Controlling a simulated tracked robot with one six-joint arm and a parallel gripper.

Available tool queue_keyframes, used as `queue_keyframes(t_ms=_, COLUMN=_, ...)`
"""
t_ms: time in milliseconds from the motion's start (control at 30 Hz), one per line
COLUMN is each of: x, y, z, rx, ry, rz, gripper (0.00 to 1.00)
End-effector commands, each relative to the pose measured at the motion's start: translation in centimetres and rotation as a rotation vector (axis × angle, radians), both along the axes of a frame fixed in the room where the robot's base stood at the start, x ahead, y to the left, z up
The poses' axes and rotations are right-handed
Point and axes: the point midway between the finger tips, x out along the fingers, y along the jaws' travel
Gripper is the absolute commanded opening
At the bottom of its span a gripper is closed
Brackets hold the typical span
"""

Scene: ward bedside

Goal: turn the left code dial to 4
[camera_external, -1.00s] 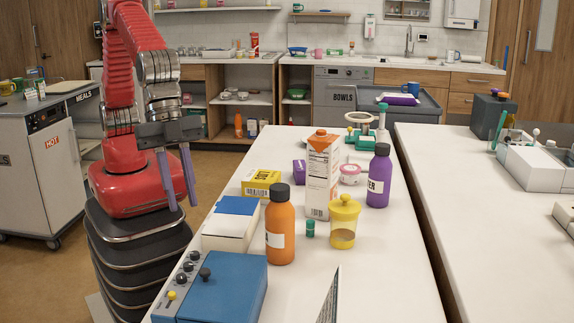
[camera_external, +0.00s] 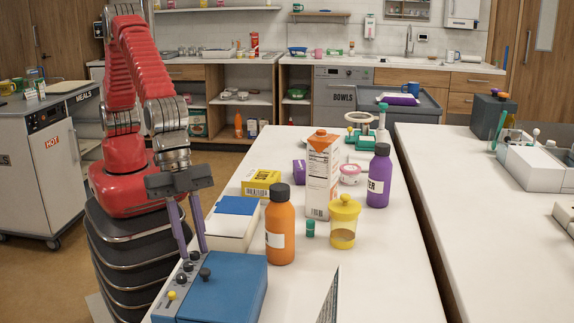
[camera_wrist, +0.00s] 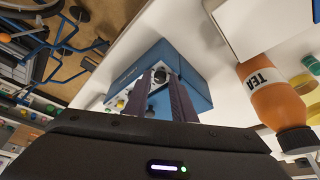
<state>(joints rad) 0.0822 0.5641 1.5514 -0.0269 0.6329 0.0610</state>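A blue box (camera_external: 225,289) stands at the near left end of the white table; it also shows in the wrist view (camera_wrist: 193,80). Its grey front panel carries a row of dark dials (camera_external: 181,278) and a yellow knob (camera_external: 172,295). The dial numbers are too small to read, and I cannot tell which dial is the left one. My gripper (camera_external: 194,253) is open and empty, its purple fingers pointing down at the far end of the dial row. In the wrist view the fingertips (camera_wrist: 174,78) lie beside a round dial (camera_wrist: 159,75); contact cannot be told.
A white box with a blue top (camera_external: 232,222) stands just behind the blue box. An orange bottle (camera_external: 281,240) and a yellow-lidded jar (camera_external: 343,223) stand to the right. A dark sloping panel (camera_external: 329,298) is at the front. The table's right front is clear.

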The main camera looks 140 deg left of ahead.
Motion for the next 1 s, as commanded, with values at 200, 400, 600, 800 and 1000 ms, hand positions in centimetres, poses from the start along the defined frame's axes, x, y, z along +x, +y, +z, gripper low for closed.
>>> queue_keyframes(t_ms=200, x=-0.02, y=0.0, z=0.02, rx=0.0, ry=0.0, rz=0.0, gripper=0.11)
queue_keyframes(t_ms=400, x=-0.02, y=0.02, z=0.03, rx=0.0, ry=0.0, rz=0.0, gripper=0.0)
queue_keyframes(t_ms=600, x=-0.02, y=0.04, z=0.03, rx=0.0, ry=0.001, rz=-0.005, gripper=0.0)
queue_keyframes(t_ms=800, x=-0.02, y=0.12, z=0.02, rx=0.0, ry=0.003, rz=-0.051, gripper=0.0)
queue_keyframes(t_ms=1000, x=0.0, y=0.24, z=0.01, rx=0.0, ry=0.002, rz=-0.131, gripper=0.0)
